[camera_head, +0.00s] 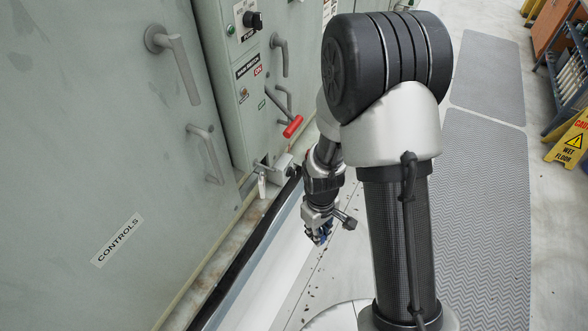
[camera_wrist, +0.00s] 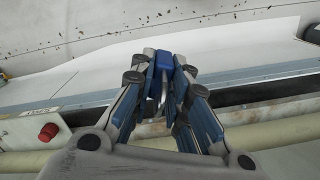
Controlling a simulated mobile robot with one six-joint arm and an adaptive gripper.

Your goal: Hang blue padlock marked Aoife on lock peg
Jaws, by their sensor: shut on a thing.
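My gripper (camera_head: 319,234) hangs low in the head view, to the right of the cabinet front and apart from it. It is shut on the blue padlock (camera_wrist: 164,61), whose blue body and silver shackle show between the fingertips in the wrist view. In the head view only a little blue shows at the fingertips. The name Aoife cannot be read. I cannot pick out the lock peg for certain; small metal fittings (camera_head: 262,168) stick out from the cabinet below the red-handled switch (camera_head: 293,127), left of my gripper.
Grey-green cabinets (camera_head: 110,130) with projecting door handles (camera_head: 178,60) fill the left. In the wrist view, a red button (camera_wrist: 48,131) sits on a grey box at lower left. A grey walkway mat (camera_head: 485,200) and yellow wet-floor sign (camera_head: 570,142) are at right.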

